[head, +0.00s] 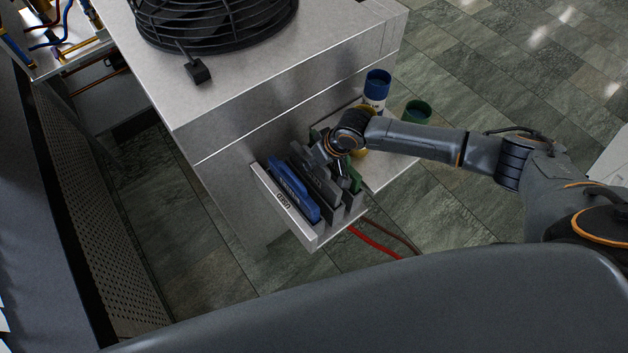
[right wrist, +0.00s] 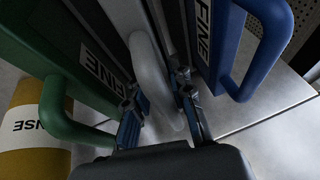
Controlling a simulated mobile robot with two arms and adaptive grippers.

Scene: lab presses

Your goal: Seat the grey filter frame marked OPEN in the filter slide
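A row of upright filter frames stands at the low corner of the metal housing in the head view: a blue frame (head: 292,187), a dark grey frame (head: 318,178) in the middle and a green frame (head: 354,178). My right gripper (head: 337,170) is over the middle of the row. In the right wrist view my right gripper's fingers (right wrist: 158,98) lie either side of a light grey handle (right wrist: 150,62), between the green frame (right wrist: 75,45) and the blue frame (right wrist: 262,50), both marked FINE. I cannot tell whether they press on it. No OPEN marking is readable. My left gripper is not in view.
A black fan (head: 213,20) stands on the housing (head: 270,95). A blue-capped can (head: 376,88), a green cup (head: 417,112) and a yellow can (right wrist: 28,125) are near the row. A light plate with a small label (head: 270,192) fronts the row. Red cables (head: 372,241) hang below.

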